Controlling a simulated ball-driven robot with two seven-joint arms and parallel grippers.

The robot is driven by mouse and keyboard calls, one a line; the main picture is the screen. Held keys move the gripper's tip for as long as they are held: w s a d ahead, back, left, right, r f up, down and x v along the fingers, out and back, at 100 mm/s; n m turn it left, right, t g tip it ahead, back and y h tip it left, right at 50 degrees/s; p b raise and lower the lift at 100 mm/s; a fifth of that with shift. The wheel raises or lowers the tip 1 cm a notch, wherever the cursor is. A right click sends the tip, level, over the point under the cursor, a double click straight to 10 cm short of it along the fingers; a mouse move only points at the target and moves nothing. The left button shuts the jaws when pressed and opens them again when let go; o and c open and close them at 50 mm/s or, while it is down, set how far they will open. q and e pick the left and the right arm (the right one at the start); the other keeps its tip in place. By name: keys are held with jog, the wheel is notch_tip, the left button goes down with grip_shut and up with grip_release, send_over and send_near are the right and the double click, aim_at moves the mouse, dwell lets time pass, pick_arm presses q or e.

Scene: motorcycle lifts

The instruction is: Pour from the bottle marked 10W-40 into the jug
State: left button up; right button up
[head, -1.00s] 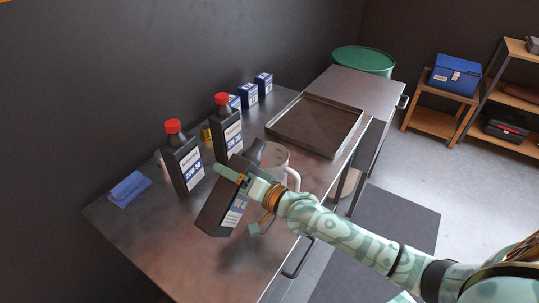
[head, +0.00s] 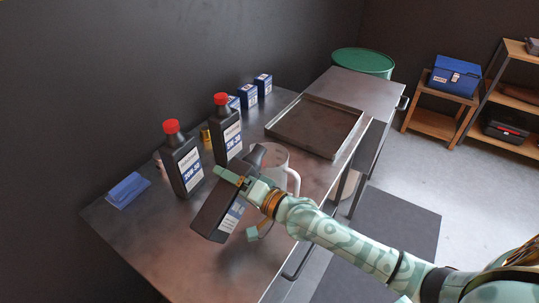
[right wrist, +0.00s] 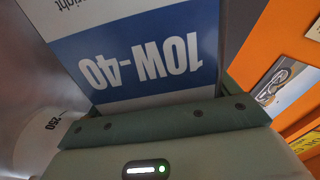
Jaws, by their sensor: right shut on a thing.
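My right gripper (head: 240,204) is shut on the black bottle (head: 213,214), whose blue label reads 10W-40 in the right wrist view (right wrist: 140,62). The bottle is held tilted, its base low to the left and its dark neck, with no red cap visible, up to the right by the jug's rim. The clear jug (head: 280,158) with a pale handle stands on the metal table, partly hidden behind the bottle and my gripper. Its wall with a 250 mark shows in the right wrist view (right wrist: 50,125). I cannot see any stream of oil. My left gripper is not in view.
Two red-capped black bottles, one marked 20W-50 (head: 184,165) and another (head: 227,130), stand left of the jug. Small blue boxes (head: 247,96), a blue cloth (head: 127,190) and an empty tray (head: 316,126) lie on the table. The table's front left is clear.

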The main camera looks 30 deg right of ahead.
jog(key=shift+a+r+m, duration=0.1)
jog(key=shift+a+m, duration=0.1)
jog(key=shift+m, duration=0.6)
dwell(0.4)
jog(key=shift+w+d+r+m+p, duration=0.15)
jog(key=shift+d+r+m+p, duration=0.2)
jog(key=shift+r+m, duration=0.1)
jog(key=shift+w+d+r+m+p, duration=0.1)
jog(key=shift+d+r+m+p, duration=0.15)
jog(key=shift+r+m, duration=0.2)
dwell(4.2)
